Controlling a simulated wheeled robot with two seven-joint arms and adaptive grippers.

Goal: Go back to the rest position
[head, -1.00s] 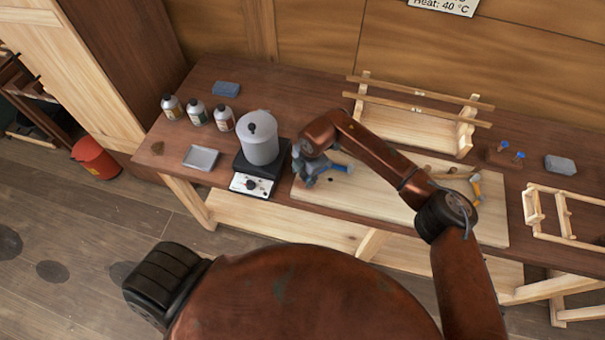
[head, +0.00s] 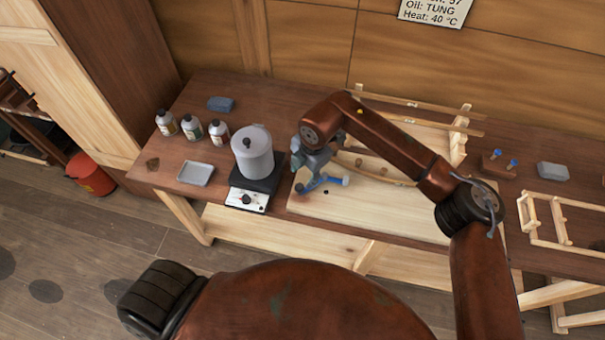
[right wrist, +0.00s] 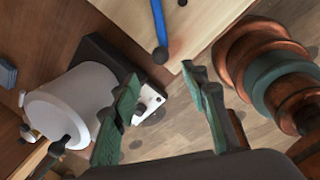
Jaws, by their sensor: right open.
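My right gripper (head: 312,160) is open, above the left end of the pale board on the bench. In the right wrist view its green fingers (right wrist: 163,80) stand wide apart with nothing between them. A blue tool (head: 322,184) lies on the board (head: 400,208) just below the gripper in the head view. Its blue shaft also shows in the right wrist view (right wrist: 158,25), beyond the fingertips and apart from them. My right arm hides part of the board. My left gripper is not in view.
A grey lidded pot (head: 252,155) stands on a hot plate (head: 247,200), close left of the gripper. Several bottles (head: 191,128) and a tray (head: 195,173) are further left. A wooden frame (head: 420,125) stands behind the arm. A red bucket (head: 92,177) is on the floor.

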